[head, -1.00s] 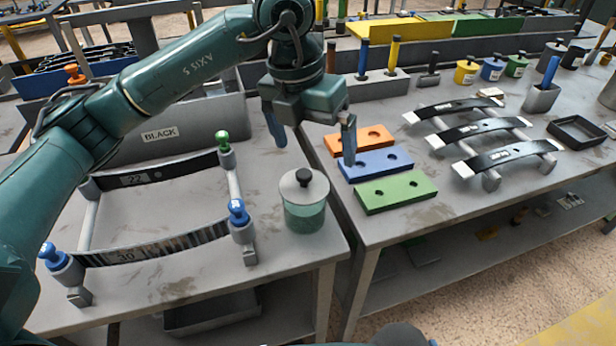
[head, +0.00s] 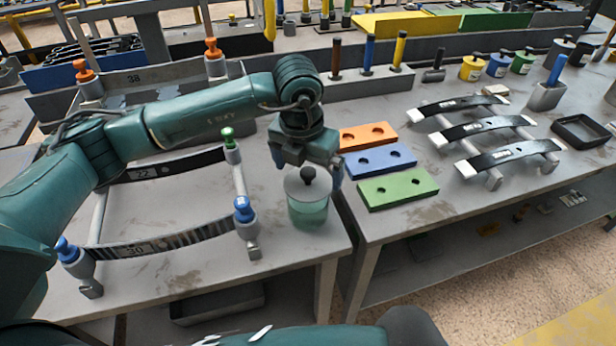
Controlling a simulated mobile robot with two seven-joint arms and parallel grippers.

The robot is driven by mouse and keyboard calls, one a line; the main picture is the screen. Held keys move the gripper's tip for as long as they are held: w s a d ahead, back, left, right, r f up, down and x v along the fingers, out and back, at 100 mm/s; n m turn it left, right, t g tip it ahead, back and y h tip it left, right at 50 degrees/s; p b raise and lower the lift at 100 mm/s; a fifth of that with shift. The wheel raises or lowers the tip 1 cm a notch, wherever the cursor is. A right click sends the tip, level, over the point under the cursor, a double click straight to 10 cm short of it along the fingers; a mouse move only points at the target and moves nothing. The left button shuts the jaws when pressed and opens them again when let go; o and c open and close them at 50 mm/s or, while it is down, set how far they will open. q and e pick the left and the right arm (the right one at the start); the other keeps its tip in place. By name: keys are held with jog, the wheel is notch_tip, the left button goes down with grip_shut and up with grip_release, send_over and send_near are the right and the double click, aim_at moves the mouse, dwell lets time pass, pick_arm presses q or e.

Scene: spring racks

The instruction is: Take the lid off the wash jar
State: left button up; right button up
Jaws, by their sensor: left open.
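The wash jar (head: 308,213) is a clear, greenish jar standing near the right edge of the left table. Its grey lid (head: 296,188) with a black knob (head: 308,174) sits on top. My left gripper (head: 306,172) reaches down from behind and above the jar. Its fingers are apart, one on each side of the lid's knob, at about lid height; I cannot tell whether they touch the lid. My right gripper does not show.
A spring rack (head: 168,244) with blue and green knobs stands left of the jar. Orange, blue (head: 378,162) and green (head: 398,188) blocks with holes lie on the right table, close to the gripper. A gap separates the tables.

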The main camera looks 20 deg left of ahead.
pick_arm(q)
jog(key=shift+w+f, duration=0.1)
jog(key=shift+f, duration=0.6)
jog(key=shift+c, duration=0.4)
jog(key=shift+d, duration=0.1)
jog(key=c, duration=0.7)
